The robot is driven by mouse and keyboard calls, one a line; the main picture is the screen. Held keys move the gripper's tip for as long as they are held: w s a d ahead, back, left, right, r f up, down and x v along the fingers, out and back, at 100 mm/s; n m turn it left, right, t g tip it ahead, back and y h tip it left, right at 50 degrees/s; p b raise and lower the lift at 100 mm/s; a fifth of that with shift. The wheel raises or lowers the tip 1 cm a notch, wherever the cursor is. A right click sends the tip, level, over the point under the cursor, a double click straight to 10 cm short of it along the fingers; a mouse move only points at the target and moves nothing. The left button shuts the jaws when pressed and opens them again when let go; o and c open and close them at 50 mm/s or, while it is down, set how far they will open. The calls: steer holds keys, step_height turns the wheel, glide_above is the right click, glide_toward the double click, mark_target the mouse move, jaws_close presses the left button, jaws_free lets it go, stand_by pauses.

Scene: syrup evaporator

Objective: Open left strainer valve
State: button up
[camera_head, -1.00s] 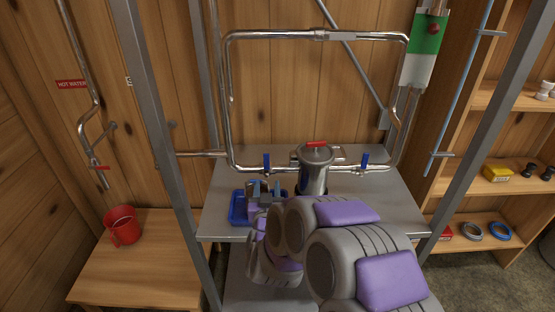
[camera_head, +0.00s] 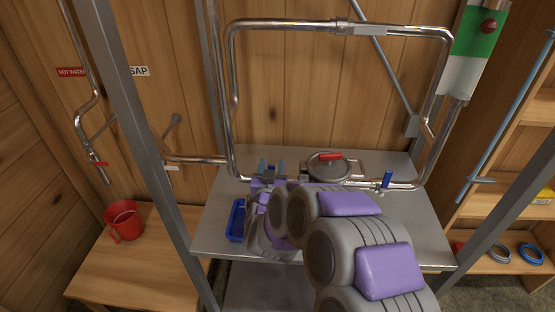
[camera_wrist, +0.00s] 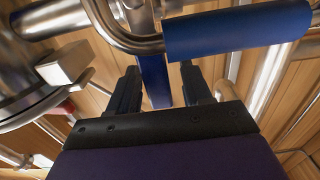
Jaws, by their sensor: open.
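My gripper (camera_head: 272,165) is at the pipe left of the metal strainer (camera_head: 340,170), which has a red lid handle (camera_head: 330,157). In the wrist view my gripper (camera_wrist: 158,70) is open, with a flat blue strip (camera_wrist: 154,82) between its two dark fingers. I cannot tell whether the fingers touch it. A thick blue handle (camera_wrist: 237,31) crosses just beyond the fingers, toward the right; these blue parts appear to belong to the left strainer valve. In the head view that valve is mostly hidden by my gripper. The right blue valve (camera_head: 387,180) stands upright on the pipe.
A blue tray (camera_head: 236,222) lies on the grey metal table (camera_head: 215,235), left of my gripper. A grey post (camera_head: 140,140) stands at the left. Shelves (camera_head: 515,205) are at the right.

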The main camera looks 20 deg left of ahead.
steer(key=shift+w+a, duration=0.25)
steer(key=shift+a, duration=0.1)
steer(key=shift+d+r, duration=0.1)
steer(key=shift+d, duration=0.25)
steer(key=shift+c, duration=0.3)
steer(key=shift+d, duration=0.1)
steer(key=shift+c, duration=0.8)
jaws_close()
